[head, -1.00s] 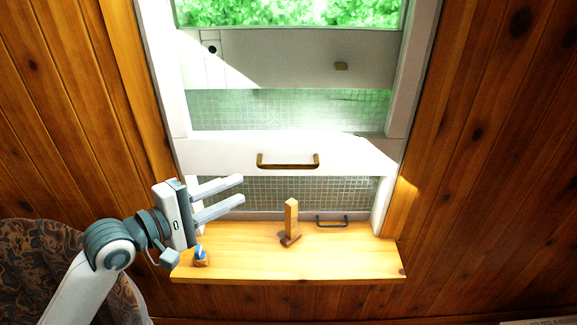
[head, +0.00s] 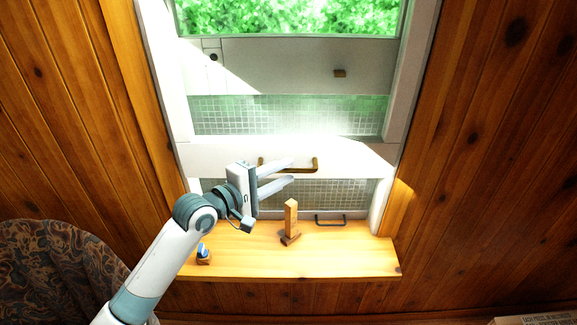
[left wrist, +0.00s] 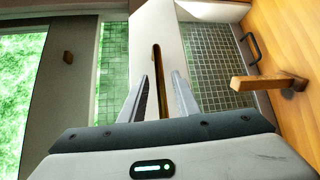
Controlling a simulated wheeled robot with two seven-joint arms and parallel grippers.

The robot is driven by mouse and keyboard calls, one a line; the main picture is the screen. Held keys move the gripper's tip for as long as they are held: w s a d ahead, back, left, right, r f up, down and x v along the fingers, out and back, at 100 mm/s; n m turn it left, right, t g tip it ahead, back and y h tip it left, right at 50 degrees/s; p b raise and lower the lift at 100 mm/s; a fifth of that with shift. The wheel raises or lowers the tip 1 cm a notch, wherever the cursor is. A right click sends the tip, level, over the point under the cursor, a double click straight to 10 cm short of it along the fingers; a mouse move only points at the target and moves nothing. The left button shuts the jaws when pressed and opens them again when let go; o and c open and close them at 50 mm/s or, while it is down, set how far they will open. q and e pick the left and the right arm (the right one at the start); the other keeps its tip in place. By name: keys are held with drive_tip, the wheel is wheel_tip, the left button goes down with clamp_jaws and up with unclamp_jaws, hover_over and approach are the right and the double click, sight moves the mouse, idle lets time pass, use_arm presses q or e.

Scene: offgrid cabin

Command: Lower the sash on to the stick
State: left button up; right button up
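The white lower sash rail (head: 350,158) spans the window above the sill and carries a brass pull handle (head: 316,165). My left gripper (head: 292,171) is open, in front of the left and middle part of the handle. In the left wrist view the handle (left wrist: 156,62) appears between the two open fingers (left wrist: 161,78); I cannot tell whether they touch it. The wooden stick (head: 291,213) stands upright on the sill, below the rail with a gap between them. It also shows in the left wrist view (left wrist: 262,81). My right gripper is not in view.
The wooden sill (head: 350,258) holds a small blue-topped object (head: 203,255) at its left and a dark metal handle (head: 331,221) stands behind, right of the stick. A patterned chair (head: 45,270) is at lower left. The sill's right part is clear.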

use_arm(q)
drive_tip(key=shift+x, duration=1.1)
drive_tip(key=shift+c, duration=0.6)
clamp_jaws()
wheel_tip(320, 180, down, 11)
drive_tip(key=b, duration=0.4)
drive_tip(key=shift+f, duration=0.15)
drive_tip(key=shift+o, duration=0.6)
unclamp_jaws()
drive_tip(key=shift+a, duration=0.1)
